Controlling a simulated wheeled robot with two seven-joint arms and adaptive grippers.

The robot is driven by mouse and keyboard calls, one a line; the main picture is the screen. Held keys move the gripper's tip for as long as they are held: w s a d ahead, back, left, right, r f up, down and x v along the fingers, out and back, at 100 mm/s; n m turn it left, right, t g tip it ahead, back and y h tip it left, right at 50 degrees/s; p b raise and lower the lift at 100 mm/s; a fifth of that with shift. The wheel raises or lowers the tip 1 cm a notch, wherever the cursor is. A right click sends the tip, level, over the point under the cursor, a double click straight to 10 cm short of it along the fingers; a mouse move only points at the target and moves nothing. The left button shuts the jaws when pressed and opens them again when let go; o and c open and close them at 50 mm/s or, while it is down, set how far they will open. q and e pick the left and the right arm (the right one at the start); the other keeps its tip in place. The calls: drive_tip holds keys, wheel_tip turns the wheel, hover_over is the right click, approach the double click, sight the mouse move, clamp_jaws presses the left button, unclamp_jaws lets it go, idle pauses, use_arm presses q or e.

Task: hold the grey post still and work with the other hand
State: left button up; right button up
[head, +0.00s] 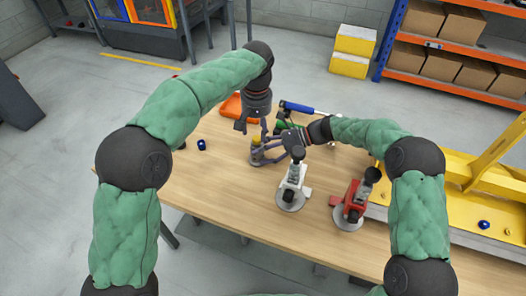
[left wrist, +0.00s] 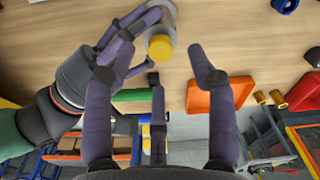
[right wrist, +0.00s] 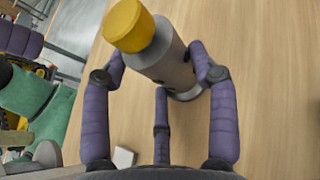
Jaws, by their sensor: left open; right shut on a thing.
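The grey post (right wrist: 168,62) has a yellow cap (right wrist: 128,25) and stands on the wooden table. In the head view it is near the table's middle (head: 257,156). My right gripper (head: 264,155) is shut on the post's grey body, with fingers on both sides in the right wrist view (right wrist: 160,72). My left gripper (head: 254,128) is open and empty, above the post in the head view. In the left wrist view the yellow cap (left wrist: 160,47) lies between and beyond the open fingers (left wrist: 158,68). The fingers appear apart from the cap.
A white device (head: 293,181) and a red device (head: 353,203) stand on round bases to the right. An orange object (head: 236,108) and a blue-handled tool (head: 297,108) lie behind. A blue ring (head: 201,145) lies left. A yellow frame (head: 455,200) fills the right side.

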use_arm(q)
drive_tip(key=shift+s+r, duration=0.15)
drive_tip(key=shift+r, duration=2)
use_arm(e)
drive_tip(key=o, duration=1.8)
